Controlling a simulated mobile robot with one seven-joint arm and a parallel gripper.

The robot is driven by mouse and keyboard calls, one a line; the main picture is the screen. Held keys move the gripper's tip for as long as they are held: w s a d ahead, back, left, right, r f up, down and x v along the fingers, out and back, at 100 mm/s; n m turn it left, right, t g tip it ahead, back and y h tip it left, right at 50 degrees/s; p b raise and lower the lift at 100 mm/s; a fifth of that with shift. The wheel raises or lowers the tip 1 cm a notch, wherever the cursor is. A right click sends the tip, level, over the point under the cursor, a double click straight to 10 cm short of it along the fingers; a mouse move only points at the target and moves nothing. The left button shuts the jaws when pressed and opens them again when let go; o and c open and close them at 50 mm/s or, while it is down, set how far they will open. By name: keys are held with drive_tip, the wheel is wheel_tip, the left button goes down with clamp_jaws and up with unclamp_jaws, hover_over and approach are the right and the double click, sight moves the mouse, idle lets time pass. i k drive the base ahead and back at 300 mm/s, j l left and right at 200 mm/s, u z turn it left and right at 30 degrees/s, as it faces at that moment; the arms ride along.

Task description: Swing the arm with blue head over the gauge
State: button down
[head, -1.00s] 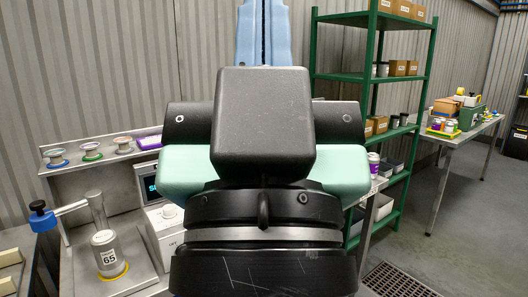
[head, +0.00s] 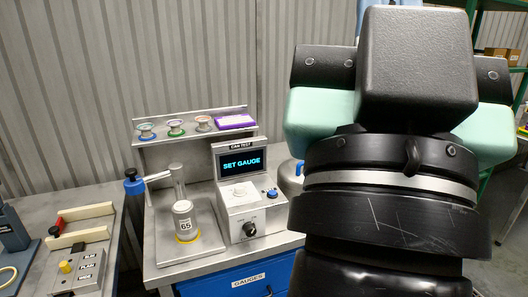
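The arm with the blue head (head: 134,187) reaches out to the left from an upright metal post (head: 179,185). The blue head, with a black knob on top, hangs past the left side of the base plate, apart from the gauge. The gauge (head: 185,222) is a metal cylinder marked 65 with a yellow ring at its foot. It stands upright on the plate in front of the post. The tester's screen (head: 241,163) reads SET GAUGE. My gripper is not in view; my own arm links fill the right side.
Spools (head: 176,128) and a purple box (head: 234,122) sit on a raised shelf behind. A blue drawer (head: 240,281) is below the bench. A left table holds a grey block (head: 90,270) and trays. A narrow gap separates the tables.

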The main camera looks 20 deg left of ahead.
sight(134, 185)
drive_tip(key=i+j+u, duration=0.15)
drive_tip(key=i+j, duration=0.85)
drive_tip(key=i, duration=0.05)
